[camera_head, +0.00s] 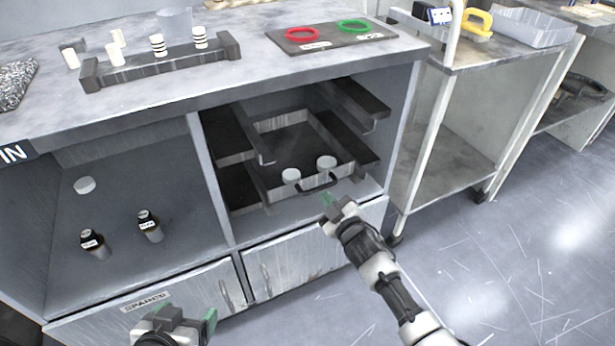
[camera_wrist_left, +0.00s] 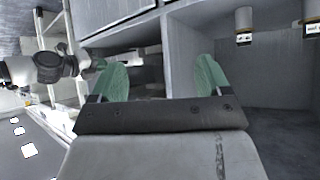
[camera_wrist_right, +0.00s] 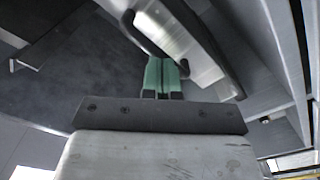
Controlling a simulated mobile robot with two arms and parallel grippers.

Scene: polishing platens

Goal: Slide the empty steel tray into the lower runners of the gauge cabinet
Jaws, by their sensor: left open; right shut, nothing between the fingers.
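The steel tray (camera_head: 268,184) sits level between the lower runners of the gauge cabinet's right bay, with its front wall and dark handle (camera_head: 318,184) facing out. The left lower runner (camera_head: 236,190) and right lower runner (camera_head: 352,150) flank it. Two white round pieces (camera_head: 291,175) show at the tray's front; I cannot tell whether they lie inside it. My right gripper (camera_head: 328,200) is shut and empty, just in front of the handle. The right wrist view shows its closed fingers (camera_wrist_right: 163,75) beside the handle (camera_wrist_right: 148,35). My left gripper (camera_head: 188,314) is open and empty, low before the left bay.
The upper runners (camera_head: 232,132) are empty. Two dark bottles (camera_head: 150,226) and a white disc (camera_head: 85,185) stand in the left bay. The cabinet top holds a rack (camera_head: 160,65) and a board with red and green rings (camera_head: 335,36). A cart (camera_head: 450,160) stands at right; open floor lies before it.

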